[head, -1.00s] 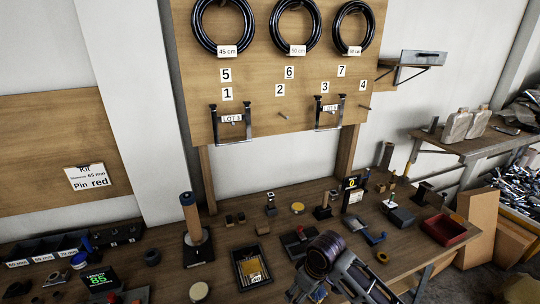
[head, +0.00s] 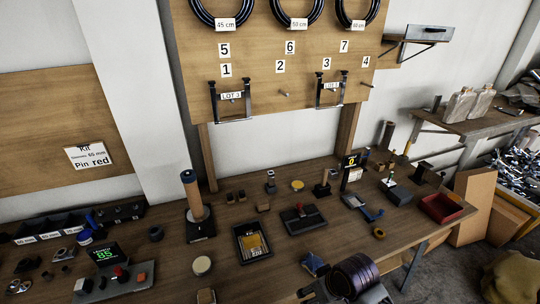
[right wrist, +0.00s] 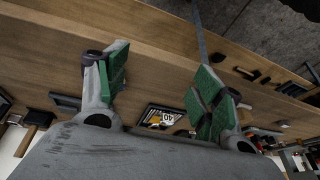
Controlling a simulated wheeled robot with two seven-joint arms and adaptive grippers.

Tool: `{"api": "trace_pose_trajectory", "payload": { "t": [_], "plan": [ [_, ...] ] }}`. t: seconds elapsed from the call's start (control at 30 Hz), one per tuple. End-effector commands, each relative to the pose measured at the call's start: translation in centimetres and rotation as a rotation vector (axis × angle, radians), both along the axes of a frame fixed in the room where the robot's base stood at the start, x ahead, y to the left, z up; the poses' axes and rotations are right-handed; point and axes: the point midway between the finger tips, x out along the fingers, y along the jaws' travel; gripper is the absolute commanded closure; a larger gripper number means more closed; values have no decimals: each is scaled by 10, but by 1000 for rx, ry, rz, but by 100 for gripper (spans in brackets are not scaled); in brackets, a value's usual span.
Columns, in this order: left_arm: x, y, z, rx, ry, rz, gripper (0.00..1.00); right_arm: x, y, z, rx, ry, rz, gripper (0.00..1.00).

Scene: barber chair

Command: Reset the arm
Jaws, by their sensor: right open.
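My right arm (head: 352,280) comes in at the bottom of the head view, at the front edge of the wooden workbench (head: 222,275). In the right wrist view, my right gripper (right wrist: 160,84) is open, its two green-padded fingers wide apart. Nothing is between the fingers; bare wood shows behind them. A dark tray with a yellow and white label (right wrist: 163,117) shows beyond the gap. My right fingertips cannot be made out in the head view. My left gripper is not in view.
On the bench stand a post with a blue top (head: 195,210), a dark tray (head: 254,243), a red bin (head: 440,208) and a console reading 85 (head: 104,254). A wooden board (head: 275,65) with hoses and hooks rises behind. Cardboard boxes (head: 473,208) stand at right.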

Motion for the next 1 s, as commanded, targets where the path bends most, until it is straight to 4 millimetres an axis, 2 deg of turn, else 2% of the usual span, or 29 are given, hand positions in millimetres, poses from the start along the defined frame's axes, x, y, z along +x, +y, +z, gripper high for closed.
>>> {"api": "trace_pose_trajectory", "payload": {
  "t": [0.4,1.0],
  "plan": [
    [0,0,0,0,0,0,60,-40,-51,-4,-48,-11,-169,33],
    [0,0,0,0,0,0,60,-70,-92,-4,-114,-9,-275,33]
  ]
}}
